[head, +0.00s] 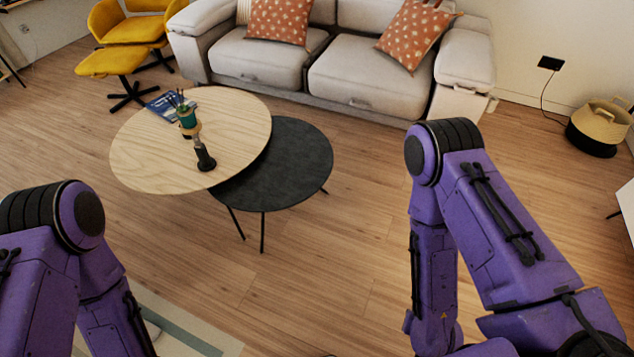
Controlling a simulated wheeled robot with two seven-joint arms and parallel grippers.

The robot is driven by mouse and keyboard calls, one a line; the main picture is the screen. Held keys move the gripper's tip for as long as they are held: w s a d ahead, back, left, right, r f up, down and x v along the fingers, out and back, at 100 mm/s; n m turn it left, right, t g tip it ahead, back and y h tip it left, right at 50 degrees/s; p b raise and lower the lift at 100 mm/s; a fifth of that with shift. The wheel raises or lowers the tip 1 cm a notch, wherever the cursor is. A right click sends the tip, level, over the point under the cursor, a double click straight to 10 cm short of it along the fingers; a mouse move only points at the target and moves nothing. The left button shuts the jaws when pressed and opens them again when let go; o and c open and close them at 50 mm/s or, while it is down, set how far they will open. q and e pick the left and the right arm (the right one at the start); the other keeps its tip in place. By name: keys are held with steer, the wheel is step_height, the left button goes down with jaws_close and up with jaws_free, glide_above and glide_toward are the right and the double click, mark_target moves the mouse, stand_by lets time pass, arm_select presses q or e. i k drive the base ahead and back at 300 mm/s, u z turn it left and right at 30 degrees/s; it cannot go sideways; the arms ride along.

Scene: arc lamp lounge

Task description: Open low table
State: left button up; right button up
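Two round low tables stand together ahead of me in the head view. The larger one has a light wood top (150,150) and stands to the left. The smaller one has a dark top (295,165) on thin dark legs, to the right. The wood top overlaps the edge of the dark top and appears higher. A dark pepper-mill-like object, a small green pot and a blue book are on the wood top. My two purple arms show at lower left and lower right, apart from the tables. Both grippers are outside the picture.
A grey sofa (360,75) with orange cushions stands behind the tables. A yellow armchair (125,28) and yellow footstool (108,62) are at back left. A woven basket (597,128) is at far right. A rug edge (200,335) lies at bottom left. Wood floor is clear right of the tables.

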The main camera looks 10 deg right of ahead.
mark_target(296, 160)
steer(key=k, duration=0.6)
steer(key=u, duration=0.6)
steer(key=i, duration=1.05)
steer(key=z, duration=0.75)
steer(key=i, duration=0.35)
steer(key=z, duration=0.4)
